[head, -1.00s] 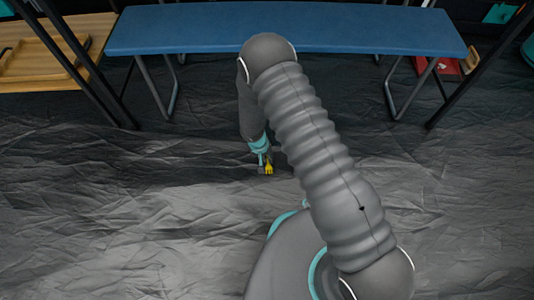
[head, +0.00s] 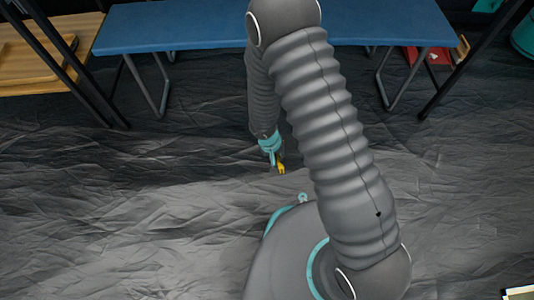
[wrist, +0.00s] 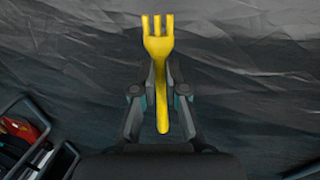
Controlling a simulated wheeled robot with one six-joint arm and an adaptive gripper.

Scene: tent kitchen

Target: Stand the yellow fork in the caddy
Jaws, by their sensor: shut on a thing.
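The yellow fork (head: 281,168) is held in my gripper (head: 272,150), above the dark crumpled floor cloth. In the wrist view the fork (wrist: 158,45) points its tines up the picture, and its handle runs back between the fingers. My gripper (wrist: 159,88) is shut on the fork around the neck and upper handle.
A blue bench (head: 200,28) stands at the back, with a wooden shelf and tray (head: 35,60) to its left. A pale-edged object (head: 520,293) is cut off at bottom right.

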